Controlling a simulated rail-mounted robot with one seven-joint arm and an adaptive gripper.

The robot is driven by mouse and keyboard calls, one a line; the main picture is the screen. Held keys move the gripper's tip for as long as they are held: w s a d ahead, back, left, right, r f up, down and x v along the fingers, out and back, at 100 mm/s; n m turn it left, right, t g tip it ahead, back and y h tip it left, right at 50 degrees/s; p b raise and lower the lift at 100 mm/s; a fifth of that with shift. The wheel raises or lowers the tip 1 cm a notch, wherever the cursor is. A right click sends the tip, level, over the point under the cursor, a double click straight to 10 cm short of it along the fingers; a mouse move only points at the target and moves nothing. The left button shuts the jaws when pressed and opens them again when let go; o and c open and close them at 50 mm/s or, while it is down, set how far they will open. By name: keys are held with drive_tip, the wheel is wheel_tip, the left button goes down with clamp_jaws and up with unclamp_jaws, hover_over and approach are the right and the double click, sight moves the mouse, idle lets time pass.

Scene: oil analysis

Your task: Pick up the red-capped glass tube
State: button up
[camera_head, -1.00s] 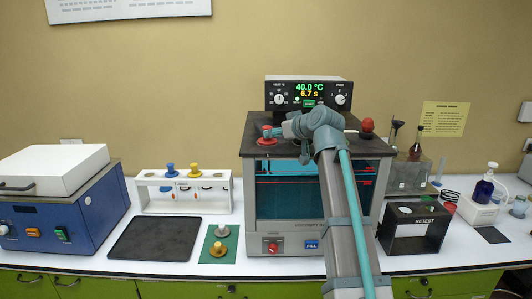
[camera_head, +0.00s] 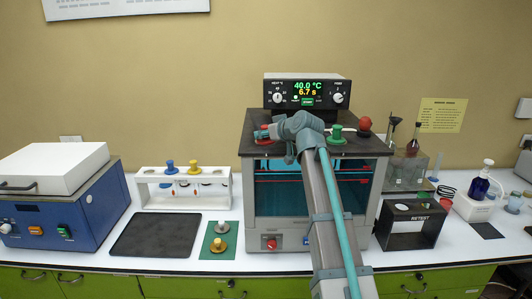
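A red cap (camera_head: 262,135) shows at the left end of the dark top of the water bath (camera_head: 258,148); its glass tube is not clearly visible. A second red, rounded cap (camera_head: 365,123) stands at the right rear of that top, also with its tube hidden. A green cap (camera_head: 337,134) stands between them, right of my wrist. My gripper (camera_head: 270,132) is at the left red cap, reaching in from the right. The fingers are small and partly hidden by my own wrist, so I cannot tell whether they are open or touching the cap.
A white rack (camera_head: 148,194) with blue and yellow caps stands left of the bath. A black tray (camera_head: 157,236) and green mat (camera_head: 210,248) lie in front. A black RETEST stand (camera_head: 435,225) and blue bottle (camera_head: 479,187) are right. A display unit (camera_head: 308,91) rises behind.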

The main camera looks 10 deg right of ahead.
clamp_jaws()
drive_tip(key=shift+r, duration=0.15)
